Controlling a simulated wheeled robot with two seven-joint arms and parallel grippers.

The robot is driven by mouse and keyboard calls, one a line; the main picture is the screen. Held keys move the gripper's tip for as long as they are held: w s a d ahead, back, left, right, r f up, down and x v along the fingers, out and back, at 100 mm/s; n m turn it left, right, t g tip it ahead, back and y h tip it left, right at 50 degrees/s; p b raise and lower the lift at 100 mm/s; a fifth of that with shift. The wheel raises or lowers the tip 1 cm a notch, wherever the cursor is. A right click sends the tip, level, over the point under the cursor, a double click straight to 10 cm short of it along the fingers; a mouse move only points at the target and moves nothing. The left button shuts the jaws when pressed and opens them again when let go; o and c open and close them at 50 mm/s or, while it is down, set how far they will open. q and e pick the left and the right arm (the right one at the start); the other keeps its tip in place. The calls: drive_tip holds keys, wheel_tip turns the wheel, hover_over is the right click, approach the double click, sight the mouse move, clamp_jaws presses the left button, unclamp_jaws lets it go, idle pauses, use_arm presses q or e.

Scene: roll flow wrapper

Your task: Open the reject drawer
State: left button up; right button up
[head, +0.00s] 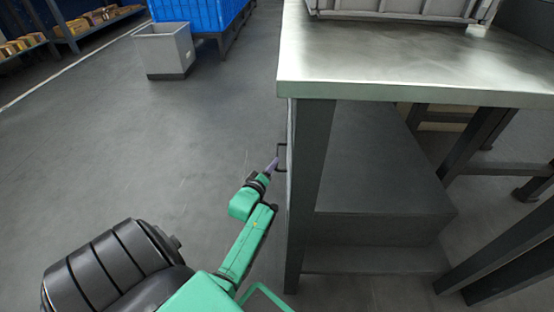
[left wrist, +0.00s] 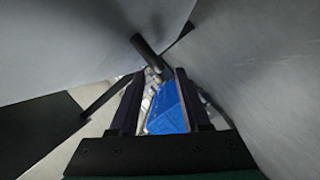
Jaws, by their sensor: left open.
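The reject drawer is a dark grey box (head: 365,150) under the metal worktable, and I see no gap that shows it pulled out. Its dark handle (head: 281,146) sticks out on the left side, just past the table leg. My left gripper (head: 273,165) is beside the handle, its tip close to the bar. In the left wrist view the left gripper (left wrist: 157,82) is open, with a dark bar (left wrist: 146,50), which looks like the handle, just beyond and between its fingertips. Whether they touch, I cannot tell. My right gripper is not in view.
The steel worktable (head: 400,72) stands above the drawer, with a grey crate (head: 400,8) on top. A table leg (head: 309,180) stands close to my left gripper. A blue bin (head: 190,12) and a light grey bin (head: 164,50) stand far off. The floor to the left is clear.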

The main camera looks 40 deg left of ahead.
use_arm(q)
drive_tip(key=b+x, duration=0.2)
drive_tip(key=x, duration=0.3)
drive_tip(key=shift+w+f+b, duration=0.1)
drive_tip(key=shift+f+b, duration=0.15)
drive_tip(key=shift+b, duration=0.05)
drive_tip(key=shift+w+a+r, duration=0.1)
drive_tip(key=shift+w+r, duration=0.05)
drive_tip(key=shift+w, duration=0.05)
clamp_jaws()
idle(0.8)
